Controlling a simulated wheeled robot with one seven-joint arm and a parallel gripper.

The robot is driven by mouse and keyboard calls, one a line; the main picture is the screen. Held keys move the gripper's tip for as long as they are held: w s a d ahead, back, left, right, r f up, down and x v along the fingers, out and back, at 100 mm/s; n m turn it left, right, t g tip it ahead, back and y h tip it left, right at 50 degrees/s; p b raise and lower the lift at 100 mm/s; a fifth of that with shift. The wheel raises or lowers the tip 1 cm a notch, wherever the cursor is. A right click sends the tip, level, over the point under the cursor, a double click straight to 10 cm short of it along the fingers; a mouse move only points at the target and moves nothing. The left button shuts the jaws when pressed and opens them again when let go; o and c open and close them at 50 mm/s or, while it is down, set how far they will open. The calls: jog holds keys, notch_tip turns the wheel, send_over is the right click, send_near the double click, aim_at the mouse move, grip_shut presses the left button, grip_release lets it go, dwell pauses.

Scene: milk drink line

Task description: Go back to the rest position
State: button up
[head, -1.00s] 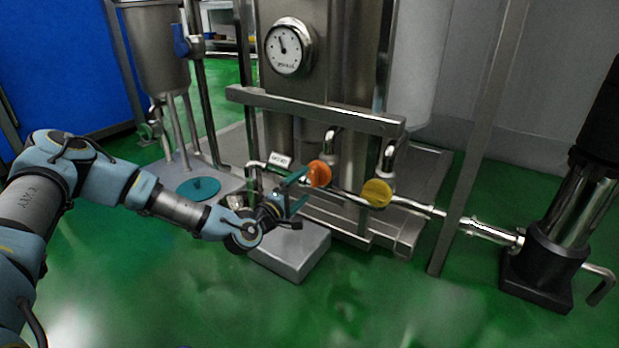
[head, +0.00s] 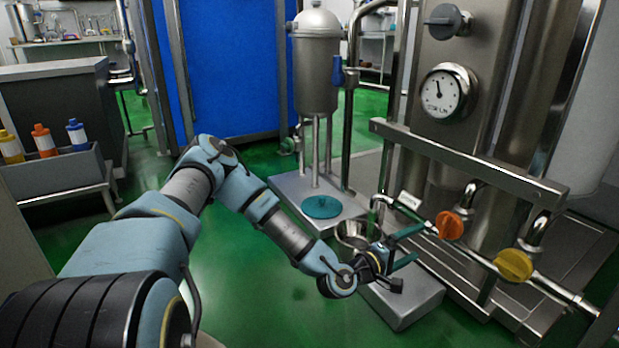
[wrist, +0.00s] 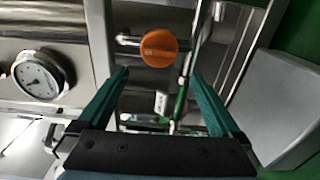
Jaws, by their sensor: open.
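My gripper (head: 412,248) is open and empty at the end of my outstretched arm, above the grey block on the floor. Its two teal fingers also show in the wrist view (wrist: 160,85), spread apart. The orange knob (head: 449,225) on the pipe is just beyond the fingertips, and in the wrist view the orange knob (wrist: 158,48) appears between and ahead of the fingers, with no finger touching it. The yellow knob (head: 514,265) is farther right on the same pipe.
A metal bowl (head: 352,234) stands beside the gripper. A pressure gauge (head: 441,93) and a steel rail (head: 465,158) are above. The grey block (head: 408,303) is below. A bin with colored bottles (head: 55,172) stands at left. Green floor (head: 265,300) is open around my arm.

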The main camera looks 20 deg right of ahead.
jog(key=w+a+r+m+g+y+p, duration=0.1)
jog(key=w+a+m+y, duration=0.2)
jog(key=a, duration=0.4)
jog(key=w+a+m+y+p, duration=0.2)
jog(key=a+y, duration=0.2)
jog(key=a, duration=0.4)
jog(key=w+a+r+m+g+y+p, duration=0.1)
jog(key=w+a+m+y, duration=0.2)
jog(key=a, duration=0.4)
jog(key=s+a+r+n+y+p, duration=0.1)
jog(key=a+r+y, duration=0.2)
jog(key=a+r, duration=0.6)
jog(key=s+a+r+n+y+p, duration=0.15)
jog(key=a+r+y, duration=0.35)
jog(key=a, duration=0.7)
jog(key=s+a+r+n+g+p, duration=0.1)
jog(key=s+a+r, duration=0.4)
jog(key=r, duration=0.2)
notch_tip(320, 180, up, 37)
jog(key=p, duration=3.8)
jog(key=shift+d+r+h, duration=0.2)
jog(key=shift+d+h, duration=0.05)
jog(key=shift+h, duration=0.15)
